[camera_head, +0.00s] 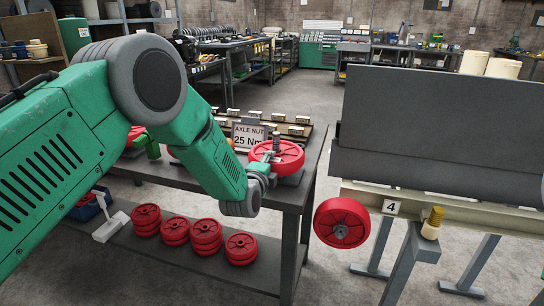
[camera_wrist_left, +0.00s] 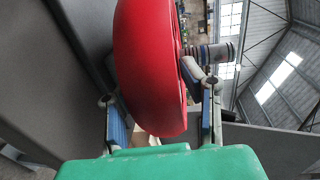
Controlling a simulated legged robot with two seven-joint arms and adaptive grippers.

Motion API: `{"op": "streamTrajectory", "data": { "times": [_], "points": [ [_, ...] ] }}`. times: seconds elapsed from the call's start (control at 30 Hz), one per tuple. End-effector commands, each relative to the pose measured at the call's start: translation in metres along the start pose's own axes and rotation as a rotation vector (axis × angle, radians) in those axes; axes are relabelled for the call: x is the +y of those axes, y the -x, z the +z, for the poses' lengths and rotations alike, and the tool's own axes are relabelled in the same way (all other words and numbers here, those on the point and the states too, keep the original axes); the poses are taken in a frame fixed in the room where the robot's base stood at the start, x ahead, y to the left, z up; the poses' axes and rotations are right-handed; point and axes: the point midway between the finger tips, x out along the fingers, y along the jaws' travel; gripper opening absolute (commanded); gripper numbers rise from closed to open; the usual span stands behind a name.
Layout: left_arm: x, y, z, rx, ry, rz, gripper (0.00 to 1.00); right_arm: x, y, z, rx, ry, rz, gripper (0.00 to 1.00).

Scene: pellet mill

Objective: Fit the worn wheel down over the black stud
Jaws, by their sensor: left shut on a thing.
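The red worn wheel (camera_head: 290,157) is at the near right corner of the workbench, lying about flat above a dark grey block. My left gripper (camera_head: 268,157) reaches it from the left and is shut on its rim. In the left wrist view the wheel (camera_wrist_left: 150,70) stands edge-on between the two fingers, with blue pads low on either side. A ribbed metal cylinder (camera_wrist_left: 217,53) shows to its right. My right gripper is not in view.
Stacks of red wheels (camera_head: 175,230) sit on the bench's lower shelf (camera_head: 262,265). An axle nut sign (camera_head: 249,136) stands behind the held wheel.

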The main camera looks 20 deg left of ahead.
Motion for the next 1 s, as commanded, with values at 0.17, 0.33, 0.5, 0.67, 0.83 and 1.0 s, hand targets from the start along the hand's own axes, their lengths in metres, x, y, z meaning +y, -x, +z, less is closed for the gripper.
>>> {"op": "streamTrajectory", "data": {
  "times": [0.17,0.33,0.5,0.67,0.83,1.0],
  "points": [
    [0.006,0.002,-0.007,0.013,-0.001,0.014,0.00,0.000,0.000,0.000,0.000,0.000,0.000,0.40],
    [0.002,0.003,-0.008,0.014,-0.001,0.015,0.00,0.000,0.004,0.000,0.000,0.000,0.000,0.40],
    [-0.006,0.004,-0.008,0.015,-0.001,0.014,0.00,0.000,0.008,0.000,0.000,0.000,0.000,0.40],
    [-0.015,0.005,-0.007,0.015,-0.001,0.008,0.00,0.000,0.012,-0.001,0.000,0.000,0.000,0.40],
    [-0.021,0.005,-0.007,0.014,-0.001,0.000,0.00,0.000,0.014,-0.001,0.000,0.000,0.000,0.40],
    [-0.022,0.004,-0.007,0.013,-0.001,-0.003,0.00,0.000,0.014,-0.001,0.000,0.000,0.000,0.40]
  ]
}}
